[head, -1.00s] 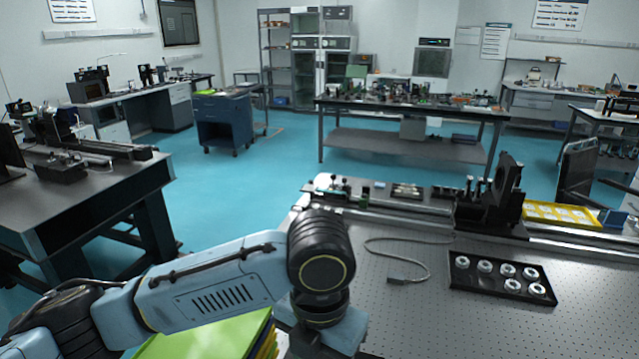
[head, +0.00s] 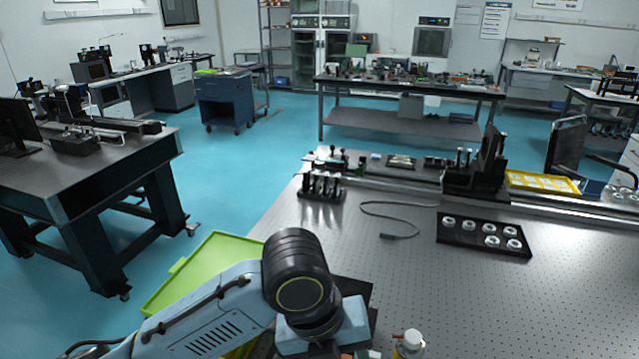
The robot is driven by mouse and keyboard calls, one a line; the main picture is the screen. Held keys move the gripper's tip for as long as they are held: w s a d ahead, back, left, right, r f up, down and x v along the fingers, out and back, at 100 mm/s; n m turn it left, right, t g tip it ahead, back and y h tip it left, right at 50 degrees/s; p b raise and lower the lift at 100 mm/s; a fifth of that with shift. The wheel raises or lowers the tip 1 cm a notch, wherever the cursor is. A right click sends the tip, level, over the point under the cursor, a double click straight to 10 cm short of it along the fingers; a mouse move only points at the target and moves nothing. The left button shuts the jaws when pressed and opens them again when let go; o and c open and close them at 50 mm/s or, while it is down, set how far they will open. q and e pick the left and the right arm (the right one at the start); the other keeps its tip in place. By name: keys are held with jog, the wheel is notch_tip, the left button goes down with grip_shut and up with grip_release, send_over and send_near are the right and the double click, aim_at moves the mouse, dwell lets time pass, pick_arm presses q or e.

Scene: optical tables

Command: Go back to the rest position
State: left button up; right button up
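My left arm comes in from the lower left of the head view, with its black elbow joint above the near left corner of the perforated optical table (head: 340,225). Its gripper is out of the frame or hidden, so its fingers cannot be seen. My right arm and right gripper do not show. A bright green tray (head: 205,262) lies behind my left arm, partly covered by it.
A black tray with several round optics (head: 484,233) and a cable (head: 390,208) lie on the optical table. Several posts in a rack (head: 321,187), a yellow tray (head: 543,182) and a bottle (head: 408,346) stand there too. Blue floor (head: 235,180) is clear at left.

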pick_arm(q)
jog(key=s+a+f+n+t+y, duration=0.1)
jog(key=s+a+f+n, duration=0.35)
jog(key=a+n, duration=0.5)
jog(key=s+a+f+n+t+y, duration=0.1)
jog(key=s+a+f+n, duration=0.5)
jog(key=n, duration=0.7)
jog(key=s+a+f+n+t+y, duration=0.15)
jog(key=a+f+n, duration=0.25)
jog(key=a+n, duration=0.65)
notch_tip(320, 180, down, 30)
jog(key=s+d+g+b, duration=0.1)
jog(key=s+b, duration=0.1)
jog(key=b, duration=0.5)
jog(key=s+a+f+b, duration=0.1)
jog(key=s+f+b, duration=0.1)
jog(key=s+f, duration=0.6)
jog(key=s+a+f+g+b, duration=0.1)
jog(key=s+f+b, duration=0.2)
jog(key=s+f, duration=0.5)
notch_tip(320, 180, down, 6)
jog(key=shift+a+r+b, duration=0.25)
jog(key=shift+b, duration=0.1)
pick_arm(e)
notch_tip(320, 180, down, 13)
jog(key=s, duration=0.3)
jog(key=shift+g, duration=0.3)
